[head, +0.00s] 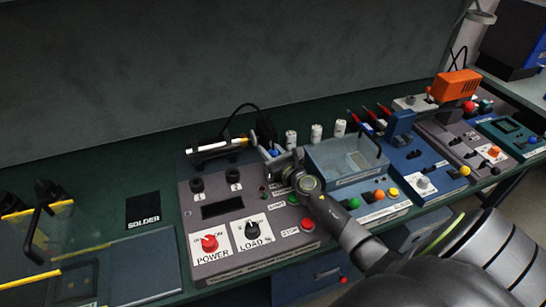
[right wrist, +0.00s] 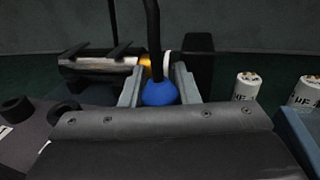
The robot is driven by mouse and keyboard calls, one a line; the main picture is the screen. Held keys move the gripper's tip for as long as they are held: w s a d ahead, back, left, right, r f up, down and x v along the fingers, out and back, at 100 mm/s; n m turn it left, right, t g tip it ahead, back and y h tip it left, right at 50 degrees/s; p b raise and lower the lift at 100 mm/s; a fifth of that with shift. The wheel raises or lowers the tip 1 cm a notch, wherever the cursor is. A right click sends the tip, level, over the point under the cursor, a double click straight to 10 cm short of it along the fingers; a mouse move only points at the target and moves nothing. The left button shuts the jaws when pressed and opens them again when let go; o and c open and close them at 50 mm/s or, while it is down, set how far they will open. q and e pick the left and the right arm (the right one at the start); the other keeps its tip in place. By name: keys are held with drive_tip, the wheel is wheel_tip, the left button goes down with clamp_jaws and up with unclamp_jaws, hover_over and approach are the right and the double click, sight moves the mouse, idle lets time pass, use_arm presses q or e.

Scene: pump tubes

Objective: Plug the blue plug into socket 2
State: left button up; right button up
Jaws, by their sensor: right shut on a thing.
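The blue plug (right wrist: 159,93) sits between the two grey fingers of my right gripper (right wrist: 160,84) in the right wrist view. The gripper is shut on it, and a black cable rises from it. In the head view the right gripper (head: 266,150) is behind and to the right of socket 2 (head: 233,176), and a bit of the blue plug (head: 274,152) shows at it. Socket 2 is a black round socket on the grey panel (head: 215,265), right of socket 1 (head: 197,185). The plug is apart from socket 2. My left gripper is not in view.
A silver cylinder with an orange end (head: 217,149) lies behind the sockets. Several white canisters (head: 316,132) stand to the right. Red POWER knob (head: 210,242) and LOAD knob (head: 252,230) are at the panel's front. A blue box (head: 403,128) stands further right.

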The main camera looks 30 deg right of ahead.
drive_tip(key=shift+c, duration=0.8)
drive_tip(key=shift+r, duration=0.15)
